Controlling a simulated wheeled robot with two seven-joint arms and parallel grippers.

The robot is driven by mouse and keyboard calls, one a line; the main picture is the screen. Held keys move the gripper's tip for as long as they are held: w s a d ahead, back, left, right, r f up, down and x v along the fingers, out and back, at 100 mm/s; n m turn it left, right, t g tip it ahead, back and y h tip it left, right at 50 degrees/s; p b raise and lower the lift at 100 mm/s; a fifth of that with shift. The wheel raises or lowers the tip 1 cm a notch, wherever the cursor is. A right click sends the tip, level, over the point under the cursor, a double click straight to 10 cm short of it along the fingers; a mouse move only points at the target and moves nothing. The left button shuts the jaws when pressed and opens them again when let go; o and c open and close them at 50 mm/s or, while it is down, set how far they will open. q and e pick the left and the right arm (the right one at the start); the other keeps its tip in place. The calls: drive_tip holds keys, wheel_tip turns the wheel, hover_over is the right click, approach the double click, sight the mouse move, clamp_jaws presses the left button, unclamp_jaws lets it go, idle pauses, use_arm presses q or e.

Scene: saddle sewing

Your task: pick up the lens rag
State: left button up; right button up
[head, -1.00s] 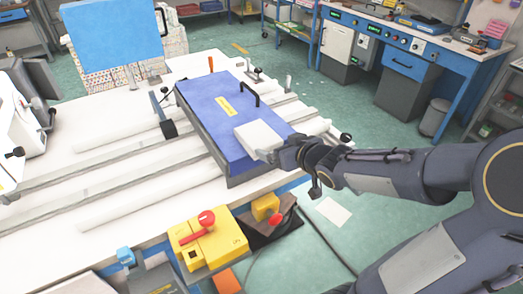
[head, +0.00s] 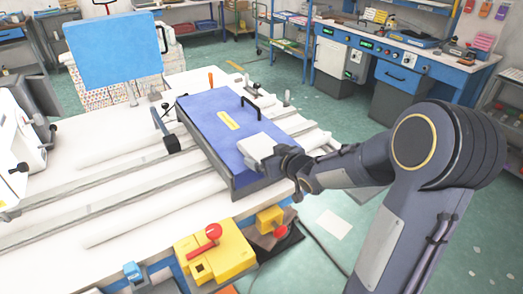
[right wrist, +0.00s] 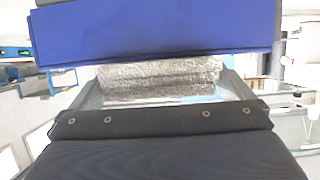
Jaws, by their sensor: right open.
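I cannot pick out the lens rag with certainty in either view. My right gripper (head: 258,150) comes in from the right in the head view, over the near right part of a blue flat-topped case (head: 220,120). A light grey block shows at its tip, and I cannot tell from this view whether it touches the case. The right gripper is open. The right wrist view shows a blue slab (right wrist: 155,35) across the top, a grey mottled surface (right wrist: 160,80) below it and a dark riveted part at the bottom. My left gripper is out of view.
The case lies on a white table (head: 110,205) with long rails. A blue panel (head: 115,48) stands behind. A blue workbench (head: 390,70) is at the back right.

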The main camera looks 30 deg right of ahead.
sight(271, 144)
drive_tip(key=shift+c, duration=0.4)
drive_tip(key=c, duration=0.7)
drive_tip(key=shift+r, duration=0.1)
drive_tip(key=shift+r, duration=0.25)
drive_tip(key=r, duration=0.2)
drive_tip(key=s+r+p, duration=0.1)
drive_tip(key=r, duration=0.1)
drive_tip(key=shift+d, duration=0.1)
drive_tip(key=p+v, duration=0.2)
drive_tip(key=v, duration=0.3)
drive_tip(key=r+p+v, duration=0.1)
drive_tip(key=p+v, duration=0.2)
drive_tip(key=v, duration=0.2)
drive_tip(key=w+r+p+v, duration=0.1)
drive_tip(key=p+v, duration=0.1)
drive_tip(key=v, duration=0.3)
drive_tip(key=shift+s+r+p, duration=0.15)
drive_tip(key=shift+r+p, duration=0.05)
drive_tip(key=shift+p, duration=0.2)
